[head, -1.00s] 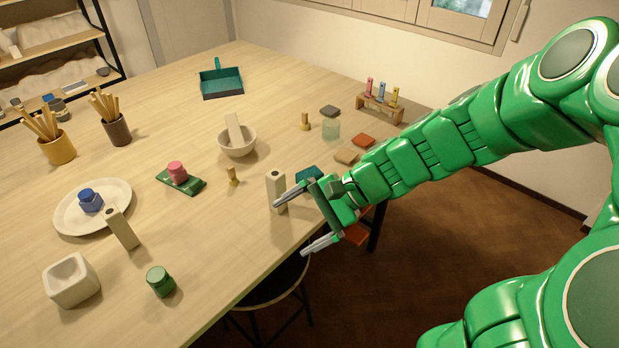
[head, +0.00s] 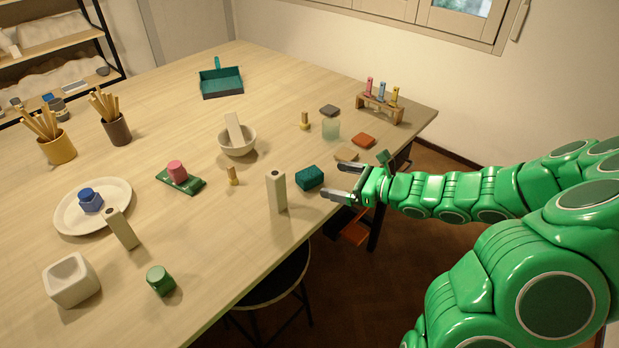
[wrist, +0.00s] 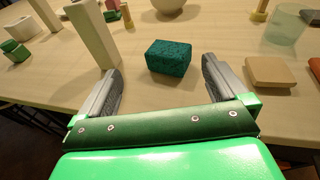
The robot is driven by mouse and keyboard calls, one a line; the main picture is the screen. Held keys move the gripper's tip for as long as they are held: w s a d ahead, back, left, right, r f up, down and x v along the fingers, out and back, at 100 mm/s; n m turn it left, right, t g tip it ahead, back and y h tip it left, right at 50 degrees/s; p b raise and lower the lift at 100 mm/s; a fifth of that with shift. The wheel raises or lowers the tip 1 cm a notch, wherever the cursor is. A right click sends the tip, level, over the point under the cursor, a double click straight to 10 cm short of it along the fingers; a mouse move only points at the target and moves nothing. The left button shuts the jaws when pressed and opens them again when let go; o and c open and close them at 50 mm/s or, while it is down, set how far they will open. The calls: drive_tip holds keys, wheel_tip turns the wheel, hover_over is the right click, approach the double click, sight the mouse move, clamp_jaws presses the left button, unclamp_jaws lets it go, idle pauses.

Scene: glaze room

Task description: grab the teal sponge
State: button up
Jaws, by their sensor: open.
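The teal sponge (head: 309,177) is a small dark teal block lying on the table near its right front edge. In the wrist view the sponge (wrist: 169,57) sits ahead of my fingertips, roughly centred between them. My gripper (head: 338,181) is open and empty, just right of the sponge, with its fingers pointing at it. The wrist view shows both fingers of my gripper (wrist: 165,77) spread wide, with the sponge apart from both.
A tall pale block (head: 276,192) stands upright close left of the sponge, near the left finger. A beige flat tile (head: 346,154), an orange tile (head: 363,140) and a glass (head: 331,129) lie behind my gripper. A stool (head: 272,285) stands below the table edge.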

sight(318, 177)
drive_tip(key=shift+w+d+f+m+t, duration=0.3)
drive_tip(key=shift+w+d+f+m, duration=0.05)
drive_tip(key=shift+d+f+m, duration=0.15)
drive_tip(key=shift+a, duration=0.1)
drive_tip(key=shift+x, duration=1.25)
drive_tip(key=shift+f+x, duration=0.2)
drive_tip(key=shift+x, duration=2.35)
drive_tip(key=shift+s, duration=0.1)
drive_tip(key=c, duration=0.8)
drive_tip(key=shift+o, duration=0.2)
